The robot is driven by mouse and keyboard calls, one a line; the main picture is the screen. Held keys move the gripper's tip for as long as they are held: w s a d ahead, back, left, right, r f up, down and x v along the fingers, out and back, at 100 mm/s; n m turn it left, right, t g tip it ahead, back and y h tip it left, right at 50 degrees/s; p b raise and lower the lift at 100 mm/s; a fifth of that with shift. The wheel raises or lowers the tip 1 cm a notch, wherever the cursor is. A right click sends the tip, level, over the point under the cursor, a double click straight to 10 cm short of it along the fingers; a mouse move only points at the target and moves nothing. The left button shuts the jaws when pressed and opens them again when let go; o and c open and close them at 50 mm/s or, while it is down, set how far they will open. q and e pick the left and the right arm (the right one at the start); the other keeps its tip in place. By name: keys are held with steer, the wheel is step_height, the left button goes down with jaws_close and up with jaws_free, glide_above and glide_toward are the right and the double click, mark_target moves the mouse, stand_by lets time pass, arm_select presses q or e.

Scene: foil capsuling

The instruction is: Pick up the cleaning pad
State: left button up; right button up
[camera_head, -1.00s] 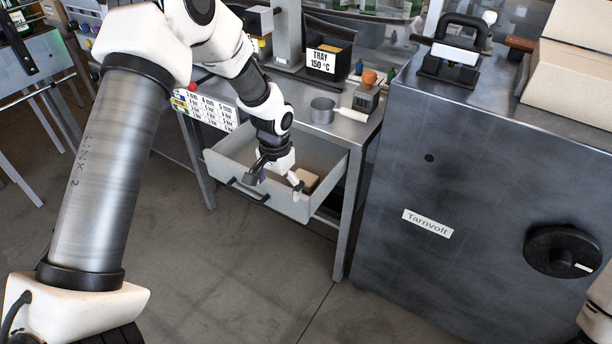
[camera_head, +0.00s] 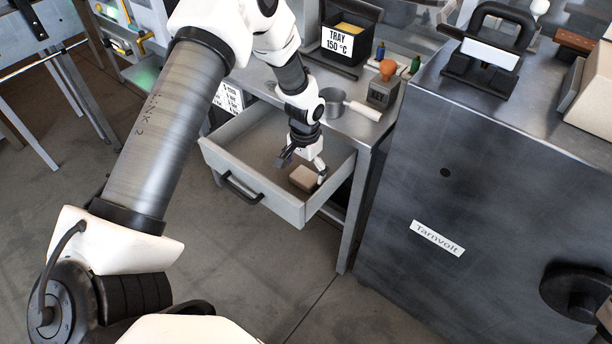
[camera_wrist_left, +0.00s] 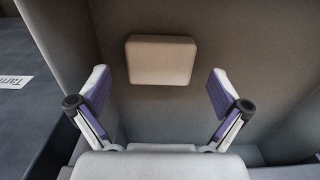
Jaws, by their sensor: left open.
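The cleaning pad looks like a tan block with rounded corners (camera_head: 304,178) lying on the floor of the open drawer (camera_head: 240,165), toward its right side. In the left wrist view the pad (camera_wrist_left: 161,60) lies beyond my fingertips, roughly centred between them. My left gripper (camera_head: 302,163) is over the drawer by the pad; it also shows in the left wrist view (camera_wrist_left: 160,90), fingers spread wide with nothing between them. I cannot tell how high the fingertips are above the drawer floor.
The drawer's walls surround the pad closely on the right. On the bench above are a metal pot with a pale handle (camera_head: 335,100) and a black tray box (camera_head: 345,45). A dark metal cabinet labelled Tarnvolt (camera_head: 437,238) stands to the right.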

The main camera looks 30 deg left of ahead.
mark_target(305, 175)
arm_select(q)
steer(key=shift+w+f, duration=0.15)
steer(key=shift+f, duration=0.4)
steer(key=shift+w+f, duration=0.15)
steer(key=shift+f, duration=0.4)
steer(key=shift+s+r, duration=0.2)
steer(key=shift+c, duration=0.7)
steer(key=c, duration=1)
steer(key=shift+o, duration=0.2)
step_height(305, 175, up, 10)
steer(key=shift+b, duration=0.3)
